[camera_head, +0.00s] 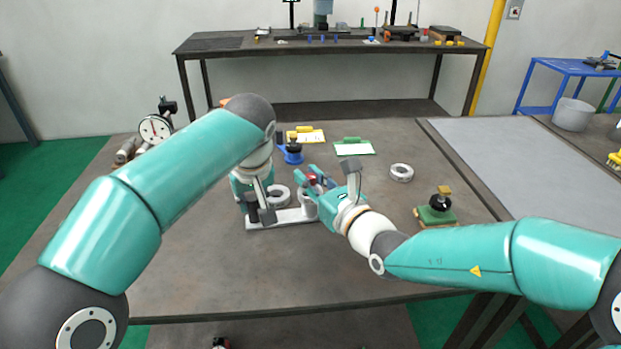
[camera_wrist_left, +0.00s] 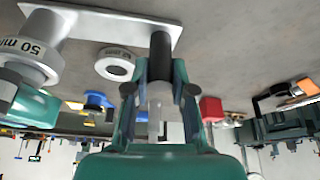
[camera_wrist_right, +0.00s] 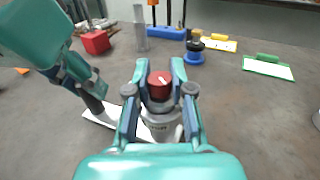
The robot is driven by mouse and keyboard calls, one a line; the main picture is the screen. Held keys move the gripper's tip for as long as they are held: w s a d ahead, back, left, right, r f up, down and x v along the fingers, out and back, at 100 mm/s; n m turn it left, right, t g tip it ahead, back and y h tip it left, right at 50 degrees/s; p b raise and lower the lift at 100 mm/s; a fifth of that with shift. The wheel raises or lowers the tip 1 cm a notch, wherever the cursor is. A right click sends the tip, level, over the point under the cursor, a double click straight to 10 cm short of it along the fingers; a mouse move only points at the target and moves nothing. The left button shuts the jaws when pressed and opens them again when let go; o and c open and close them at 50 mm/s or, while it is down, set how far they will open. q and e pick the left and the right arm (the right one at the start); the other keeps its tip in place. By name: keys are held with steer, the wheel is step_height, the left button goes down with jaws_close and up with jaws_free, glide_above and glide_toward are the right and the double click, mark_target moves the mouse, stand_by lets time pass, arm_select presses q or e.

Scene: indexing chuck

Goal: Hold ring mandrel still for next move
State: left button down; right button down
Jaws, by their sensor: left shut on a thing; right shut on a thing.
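A white base plate (camera_head: 285,219) lies on the table with a dark post (camera_wrist_left: 160,50) at one end. At its other end stands a pale cylindrical body marked "50 mm" (camera_wrist_left: 32,50) with a red cap (camera_wrist_right: 160,84), which I take as the ring mandrel. My left gripper (camera_head: 260,208) is shut on the dark post.
Another ring (camera_head: 401,173) lies loose at the right. A green block with a black knob (camera_head: 436,210) stands right of my right gripper. A blue-based knob (camera_head: 293,153), clipboards (camera_head: 354,147) and a dial gauge (camera_head: 155,128) are further back. The table front is clear.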

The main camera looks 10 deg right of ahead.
steer(key=c, duration=1)
jaws_free()
steer(key=v, duration=1.2)
